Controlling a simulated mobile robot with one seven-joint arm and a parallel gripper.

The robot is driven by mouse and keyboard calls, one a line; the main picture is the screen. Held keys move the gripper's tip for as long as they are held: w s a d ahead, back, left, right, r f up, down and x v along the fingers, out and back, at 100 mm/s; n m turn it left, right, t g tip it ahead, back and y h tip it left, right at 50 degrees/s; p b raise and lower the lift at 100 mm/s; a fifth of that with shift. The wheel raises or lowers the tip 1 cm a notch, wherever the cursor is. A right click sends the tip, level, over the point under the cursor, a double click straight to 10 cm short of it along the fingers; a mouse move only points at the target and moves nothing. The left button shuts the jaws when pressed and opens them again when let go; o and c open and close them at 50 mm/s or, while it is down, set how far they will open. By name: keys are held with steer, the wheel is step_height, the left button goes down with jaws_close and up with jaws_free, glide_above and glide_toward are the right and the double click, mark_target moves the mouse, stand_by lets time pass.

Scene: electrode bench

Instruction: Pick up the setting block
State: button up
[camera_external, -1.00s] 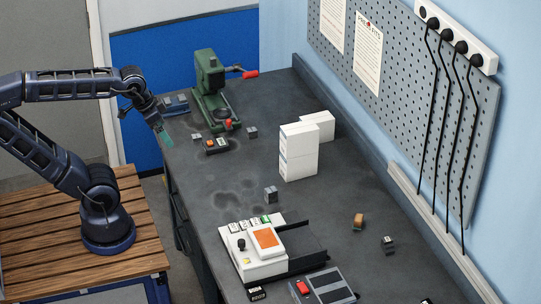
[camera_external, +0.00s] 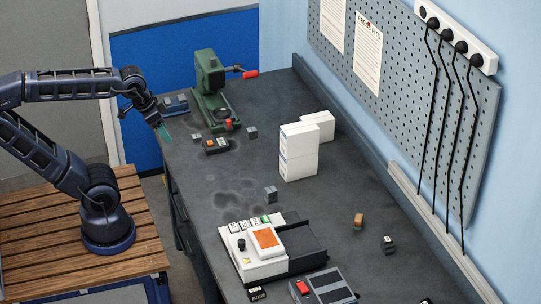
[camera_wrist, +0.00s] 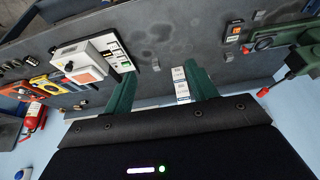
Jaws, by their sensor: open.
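Several small blocks lie on the dark bench, and I cannot tell for sure which is the setting block. A grey block (camera_external: 271,194) sits mid-bench and shows in the wrist view (camera_wrist: 155,65). Another grey block (camera_external: 252,132) lies right of the green press, and a smaller one (camera_external: 196,137) lies to the press's left. A tan block (camera_external: 358,220) and a dark block with a pale face (camera_external: 388,245) lie on the right. My gripper (camera_external: 165,133) is open and empty, above the bench's left edge, apart from every block. Its green fingers (camera_wrist: 160,88) stand wide in the wrist view.
The green press (camera_external: 209,88) stands at the back with a small dark device (camera_external: 217,146) before it. White boxes (camera_external: 299,150) stand mid-bench. A white instrument (camera_external: 252,258) and a grey device (camera_external: 325,287) occupy the front.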

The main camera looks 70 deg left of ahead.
steer(key=w+a+m+g, duration=0.3)
steer(key=w+a+m, duration=0.3)
steer(key=w, duration=0.4)
steer(key=m+g+h, duration=0.2)
steer(key=m+h, duration=0.2)
steer(key=m, duration=0.8)
glide_above(196, 135)
steer(key=a, duration=0.2)
steer(key=f, duration=2.6)
steer(key=shift+w+a+f, duration=0.1)
steer(key=shift+w+a, duration=0.05)
steer(key=shift+w, duration=0.2)
steer(key=shift+s+x, duration=0.15)
steer(key=shift+x, duration=1.15)
steer(key=shift+s+x, duration=0.1)
steer(key=shift+x, duration=1.2)
